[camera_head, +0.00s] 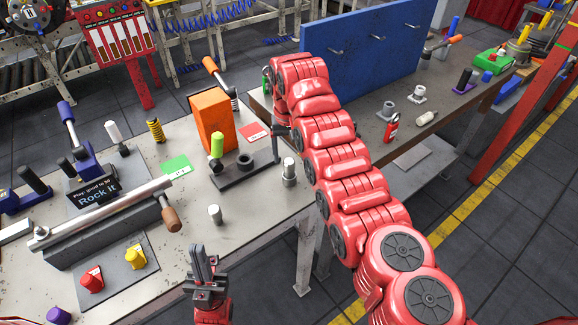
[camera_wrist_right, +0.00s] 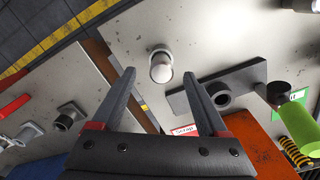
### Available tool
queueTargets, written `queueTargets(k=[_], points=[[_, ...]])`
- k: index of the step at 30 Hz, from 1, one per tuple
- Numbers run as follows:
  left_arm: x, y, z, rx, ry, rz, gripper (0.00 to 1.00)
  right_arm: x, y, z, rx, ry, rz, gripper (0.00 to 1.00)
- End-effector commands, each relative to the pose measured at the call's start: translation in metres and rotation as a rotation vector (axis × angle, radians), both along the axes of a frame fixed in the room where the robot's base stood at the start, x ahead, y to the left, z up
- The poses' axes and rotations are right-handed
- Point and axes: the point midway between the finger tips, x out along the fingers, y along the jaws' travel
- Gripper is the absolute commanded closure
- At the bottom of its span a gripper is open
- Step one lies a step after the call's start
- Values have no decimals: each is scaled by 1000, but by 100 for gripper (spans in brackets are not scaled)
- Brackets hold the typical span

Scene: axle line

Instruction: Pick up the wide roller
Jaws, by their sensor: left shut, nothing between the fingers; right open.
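A silver stepped roller (camera_head: 289,172) stands upright near the right edge of the grey table. A plainer, shorter silver roller (camera_head: 215,214) stands nearer the front. I cannot tell for certain which is the wide one. In the right wrist view, a silver roller (camera_wrist_right: 161,66) shows between the fingertips of my right gripper (camera_wrist_right: 160,76). This gripper is open and empty, and the roller looks beyond its fingers. My left gripper (camera_head: 200,262) is shut and empty at the table's front edge.
A dark holder plate (camera_head: 243,173) with a green-topped peg (camera_head: 217,146) stands beside the stepped roller. An orange block (camera_head: 212,118) is behind it. A blue panel (camera_head: 365,50) stands on the second table. The table's front right is mostly clear.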

Motion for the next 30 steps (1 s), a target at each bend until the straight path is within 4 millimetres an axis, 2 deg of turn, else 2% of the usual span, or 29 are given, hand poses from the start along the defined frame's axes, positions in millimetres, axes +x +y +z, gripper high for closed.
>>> queueTargets(k=[7, 11, 16, 23, 24, 26, 30], points=[[0, 0, 14, 0, 0, 0, 100, 1, 1, -13, -1, 2, 1, 24], [0, 0, 25, 0, 0, 0, 100, 2, 3, -28, -1, 3, 1, 24], [0, 0, 27, 0, 0, 0, 100, 2, 2, -51, -1, 4, 1, 24], [0, 0, 26, 0, 0, 0, 100, 4, 2, -55, 0, -3, 0, 24], [0, 0, 26, 0, 0, 0, 100, 3, 2, -55, 0, -3, 0, 25], [0, 0, 26, 0, 0, 0, 100, 3, 2, -55, 0, -3, 0, 36], [0, 0, 26, 0, 0, 0, 100, 3, 2, -55, 0, -2, 0, 61]])
